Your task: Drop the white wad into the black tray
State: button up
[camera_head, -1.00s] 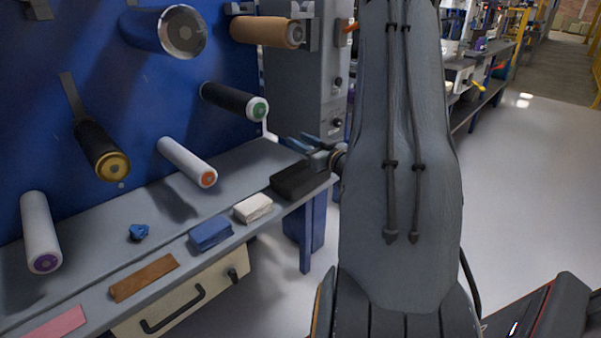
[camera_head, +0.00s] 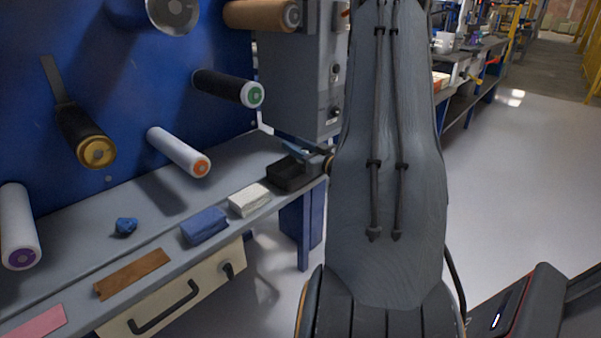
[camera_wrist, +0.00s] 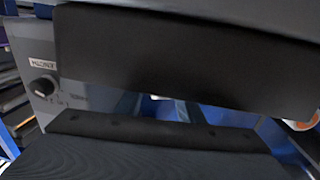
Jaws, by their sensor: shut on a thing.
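The black tray (camera_head: 284,181) sits at the right end of the grey bench, partly hidden by my gripper. My gripper (camera_head: 299,149) is just above the tray's back edge, seen small beside my arm. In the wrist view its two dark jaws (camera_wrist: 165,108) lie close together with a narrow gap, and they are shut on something. No loose white wad lies on the bench. The wad itself is not clearly visible between the jaws, where only a small pale patch and blue background show.
A white folded stack (camera_head: 249,200), a blue folded stack (camera_head: 204,225), a crumpled blue wad (camera_head: 126,226) and a brown strip (camera_head: 133,273) lie on the bench (camera_head: 75,262). Rollers, such as the orange-ended one (camera_head: 178,151), stick out from the blue panel. A grey cabinet (camera_head: 298,85) stands behind the tray.

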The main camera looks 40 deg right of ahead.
jog(key=o, duration=1.1)
jog(key=s+p, duration=0.1)
jog(key=s, duration=0.6)
jog(key=shift+s+a, duration=0.15)
jog(key=shift+s, duration=0.25)
